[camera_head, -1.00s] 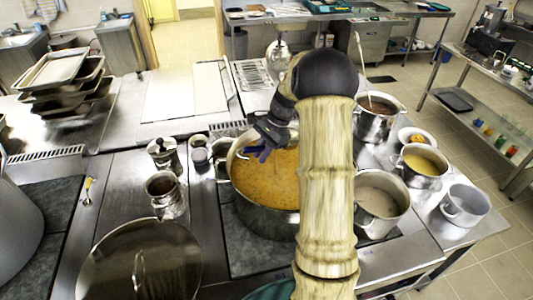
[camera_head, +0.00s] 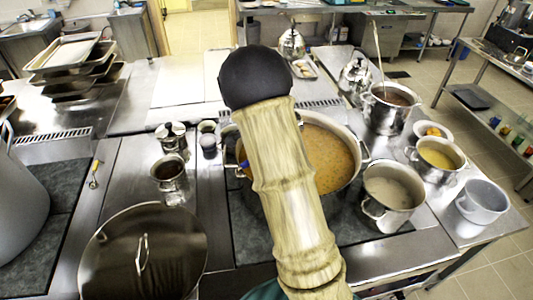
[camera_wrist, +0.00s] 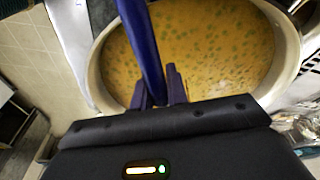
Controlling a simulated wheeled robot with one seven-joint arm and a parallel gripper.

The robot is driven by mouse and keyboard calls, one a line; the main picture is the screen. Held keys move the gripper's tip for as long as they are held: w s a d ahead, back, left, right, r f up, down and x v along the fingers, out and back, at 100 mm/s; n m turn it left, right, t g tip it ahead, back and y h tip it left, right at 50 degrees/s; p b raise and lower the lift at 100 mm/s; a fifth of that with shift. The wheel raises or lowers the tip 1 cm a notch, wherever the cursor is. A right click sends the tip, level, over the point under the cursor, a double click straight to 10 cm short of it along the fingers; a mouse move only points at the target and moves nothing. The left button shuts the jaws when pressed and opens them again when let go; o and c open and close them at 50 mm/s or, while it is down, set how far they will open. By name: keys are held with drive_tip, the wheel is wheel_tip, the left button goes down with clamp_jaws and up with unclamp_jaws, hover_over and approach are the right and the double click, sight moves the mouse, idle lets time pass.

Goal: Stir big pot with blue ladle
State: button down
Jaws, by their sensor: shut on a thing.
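The big pot (camera_head: 361,158) stands on the stove, full of orange-yellow soup with green bits. My arm covers its left part in the head view. In the wrist view the pot (camera_wrist: 96,75) fills the upper middle. My gripper (camera_wrist: 161,88) is shut on the blue ladle (camera_wrist: 142,40), over the near part of the pot. The ladle's handle runs up to the top edge of the wrist view, and its bowl is out of view. In the head view my gripper is hidden behind my arm; only a small blue patch shows at the pot's left side.
A pot of pale soup (camera_head: 394,190) stands close to the big pot's right, with a dark-filled pot (camera_head: 388,118) behind it. Metal jugs (camera_head: 170,175) stand to the left. A large lid (camera_head: 142,255) lies front left.

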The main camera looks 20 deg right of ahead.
drive_tip(key=shift+f+h+b, duration=0.9)
drive_tip(key=shift+f+h, duration=0.2)
drive_tip(key=shift+f, duration=0.05)
drive_tip(key=shift+r, duration=0.15)
drive_tip(key=shift+d+r, duration=0.1)
drive_tip(key=shift+r, duration=0.05)
idle(1.7)
